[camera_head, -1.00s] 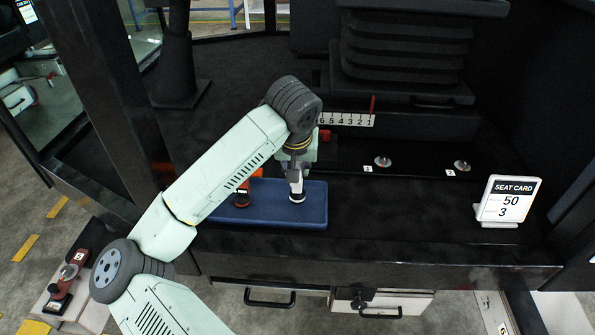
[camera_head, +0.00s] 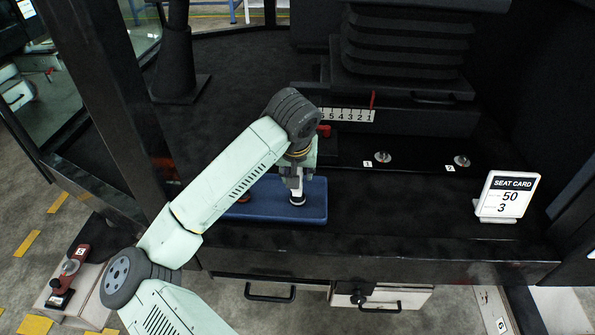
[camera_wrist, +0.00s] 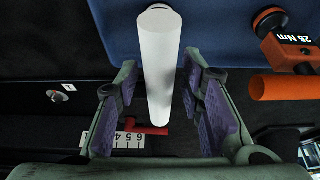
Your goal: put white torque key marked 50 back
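A white torque key (camera_head: 297,187) stands upright on the blue tray (camera_head: 265,212). Its marking does not show. In the wrist view its long white shaft (camera_wrist: 159,75) runs between the two fingers. My gripper (camera_head: 296,172) is above the tray, pointing down over the white key. In the wrist view my gripper (camera_wrist: 160,88) is open, with one finger on each side of the shaft and small gaps visible. An orange torque key marked 25 Nm (camera_wrist: 290,45) is beside it on the tray; my arm mostly hides it in the head view.
A seat card (camera_head: 507,196) reading 50 and 3 stands at the right. A number scale (camera_head: 347,115) with a red pointer is on the seat base. Closed drawers (camera_head: 385,300) are below the ledge.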

